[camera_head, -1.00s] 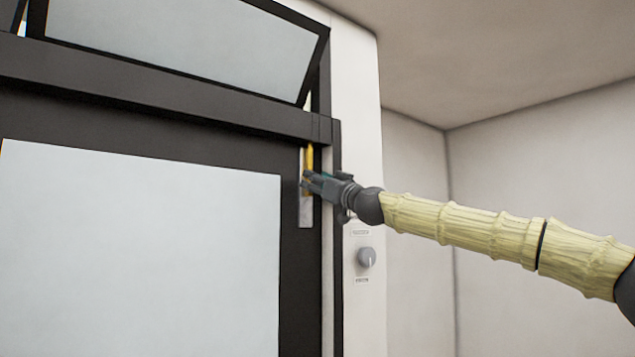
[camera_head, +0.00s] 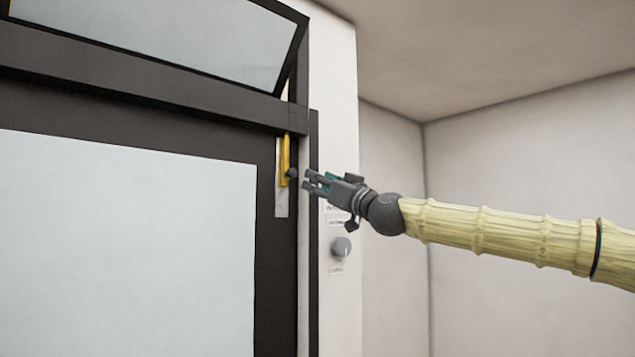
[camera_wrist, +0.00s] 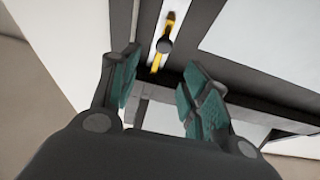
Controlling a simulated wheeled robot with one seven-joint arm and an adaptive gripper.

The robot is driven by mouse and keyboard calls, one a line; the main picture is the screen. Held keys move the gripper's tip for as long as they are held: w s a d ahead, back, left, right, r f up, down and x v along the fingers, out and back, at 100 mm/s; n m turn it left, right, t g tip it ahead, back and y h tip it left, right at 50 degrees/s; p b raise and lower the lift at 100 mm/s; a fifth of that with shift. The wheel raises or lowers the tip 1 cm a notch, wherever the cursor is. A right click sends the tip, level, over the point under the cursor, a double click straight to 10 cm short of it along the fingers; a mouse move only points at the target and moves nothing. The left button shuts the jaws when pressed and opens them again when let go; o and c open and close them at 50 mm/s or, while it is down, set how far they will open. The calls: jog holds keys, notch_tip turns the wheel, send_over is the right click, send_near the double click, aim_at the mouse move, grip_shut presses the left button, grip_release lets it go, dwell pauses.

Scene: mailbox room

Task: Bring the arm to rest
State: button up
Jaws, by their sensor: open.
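My gripper (camera_head: 316,183) is open and empty in the head view, a short gap to the right of a yellow handle with a dark knob (camera_head: 286,160) on a pale plate on the dark door frame. In the wrist view my gripper (camera_wrist: 158,85) shows its two teal-padded fingers spread apart. The yellow handle (camera_wrist: 158,60) and its dark round knob (camera_wrist: 164,46) lie beyond the fingertips, not between the pads. My arm reaches in from the right, nearly level.
A dark-framed door with a pale panel (camera_head: 120,240) fills the left. A window pane above it (camera_head: 200,40) is tilted open. A grey round dial (camera_head: 341,247) sits on the white post below my gripper. The room to the right, by the bare walls (camera_head: 500,150), is clear.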

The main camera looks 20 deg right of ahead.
dwell(0.4)
